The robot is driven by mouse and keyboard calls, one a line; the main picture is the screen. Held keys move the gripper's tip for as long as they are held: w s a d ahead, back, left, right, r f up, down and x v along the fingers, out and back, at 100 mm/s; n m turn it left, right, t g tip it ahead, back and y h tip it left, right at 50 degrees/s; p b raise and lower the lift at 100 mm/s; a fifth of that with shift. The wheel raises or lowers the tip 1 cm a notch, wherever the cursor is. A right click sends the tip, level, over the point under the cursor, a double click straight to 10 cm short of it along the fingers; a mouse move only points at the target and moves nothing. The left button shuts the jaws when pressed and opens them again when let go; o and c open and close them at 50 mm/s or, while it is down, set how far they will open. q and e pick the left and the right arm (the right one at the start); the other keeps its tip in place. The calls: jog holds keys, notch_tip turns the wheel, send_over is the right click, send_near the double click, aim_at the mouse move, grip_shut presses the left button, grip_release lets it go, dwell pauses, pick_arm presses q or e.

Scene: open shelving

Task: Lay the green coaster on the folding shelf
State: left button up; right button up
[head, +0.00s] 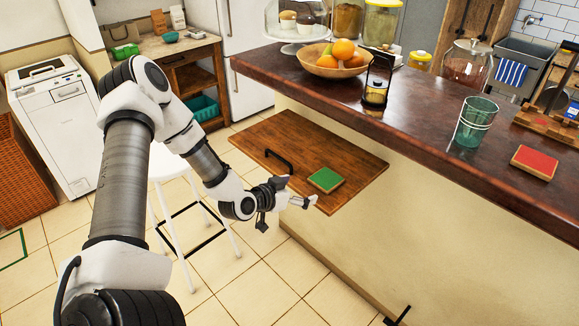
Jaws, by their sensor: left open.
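The green coaster (325,179), a green square with a wooden edge, lies flat on the folding shelf (345,157), a brown wooden board that stands out from the side of the counter. My left gripper (298,191) is open and empty beside the coaster, a little to its left and nearer to me, over the shelf's near edge. I see a gap between it and the coaster. A black handle (279,158) is on the shelf, left of the coaster. My right gripper is not in view.
The dark counter (420,118) carries a red coaster (535,162), a green glass (475,122), a lantern (377,80) and a fruit bowl (330,64). A white stool (170,165) stands beneath my left arm. The shelf's far part is clear.

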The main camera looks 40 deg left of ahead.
pick_arm(q)
jog(key=p+v, duration=0.2)
jog(key=v, duration=0.3)
jog(key=s+d+f+g+h, duration=0.1)
jog(key=s+d+f+g, duration=0.7)
jog(key=s+d+f, duration=0.5)
jog(key=s+d+f+g+y, duration=0.1)
jog(key=s+d+g, duration=0.1)
jog(key=s, duration=0.3)
jog(key=s+d+f+n+g+y, duration=0.1)
jog(key=s+d+f+g, duration=0.1)
jog(key=s, duration=0.4)
jog(key=shift+s+d+f+g, duration=0.15)
jog(key=shift+d+f+g, duration=0.2)
jog(key=shift+g, duration=0.35)
